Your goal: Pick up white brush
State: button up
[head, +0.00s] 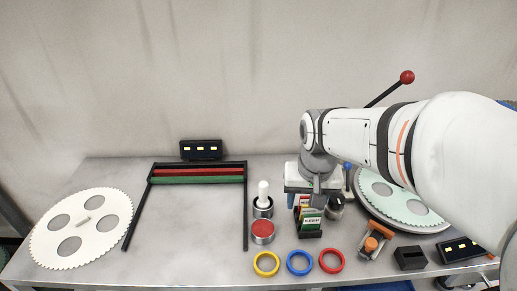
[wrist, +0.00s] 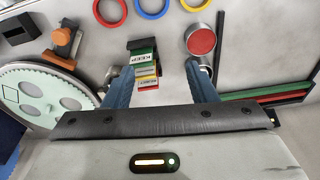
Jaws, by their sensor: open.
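A white brush (head: 263,190) stands upright, its pale rounded handle up, in a small dark cup (head: 262,208) left of centre on the table in the head view. I cannot make out its bristles. My gripper (head: 304,201) is to the right of the brush, apart from it, over a card holder. In the wrist view my gripper (wrist: 158,68) has its two blue fingers spread wide with nothing held between them. The brush is not clearly visible in the wrist view; the finger at right may hide it.
A red-topped tin (head: 263,230) stands just in front of the cup. The card holder (head: 309,233) is beneath my gripper. Yellow (head: 266,263), blue (head: 299,262) and red (head: 332,260) rings lie along the front. A black frame (head: 246,215) is left of the cup.

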jog(key=w+a+f+m+g, duration=0.1)
jog(key=w+a, duration=0.2)
jog(key=w, duration=0.2)
jog(key=w+a+f, duration=0.2)
jog(key=w, duration=0.3)
jog(key=m+p, duration=0.1)
send_over(263, 194)
jog(key=f, duration=0.3)
jog(key=shift+w+d+f+g, duration=0.1)
jog(key=shift+w+f+g, duration=0.15)
jog(key=shift+f+g, duration=0.05)
jog(key=f, duration=0.5)
jog(key=f+p, duration=0.1)
jog(key=f, duration=0.2)
jog(key=shift+w, duration=0.35)
jog(key=c, duration=1.1)
